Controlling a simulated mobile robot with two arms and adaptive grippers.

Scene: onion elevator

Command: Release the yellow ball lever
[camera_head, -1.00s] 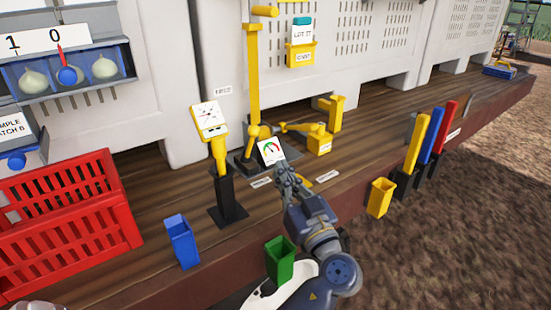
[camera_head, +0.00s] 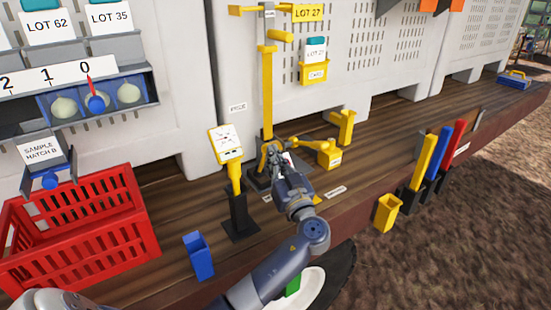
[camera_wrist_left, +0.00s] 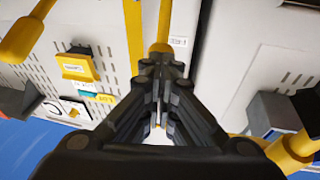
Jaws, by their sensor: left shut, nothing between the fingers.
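My left gripper (camera_head: 272,153) is shut and empty, with its tips at the yellow lever assembly by the foot of the tall yellow post (camera_head: 267,95). A yellow ball-ended lever (camera_head: 265,149) shows partly behind the fingers. In the left wrist view, the closed fingertips (camera_wrist_left: 160,66) line up with the rounded end of a yellow rod (camera_wrist_left: 160,47); I cannot tell whether they touch. A second yellow ball-ended arm (camera_head: 308,145) reaches right to a yellow block (camera_head: 330,155). The gauge card is mostly hidden by my gripper. My right gripper is not in view.
A yellow-headed display stand (camera_head: 227,145) rises left of my gripper. A red crate (camera_head: 135,215) and a blue cup (camera_head: 198,257) are left of it. A yellow cup (camera_head: 387,213) and several coloured handles (camera_head: 438,160) stand right. The wooden deck (camera_head: 375,150) has free room.

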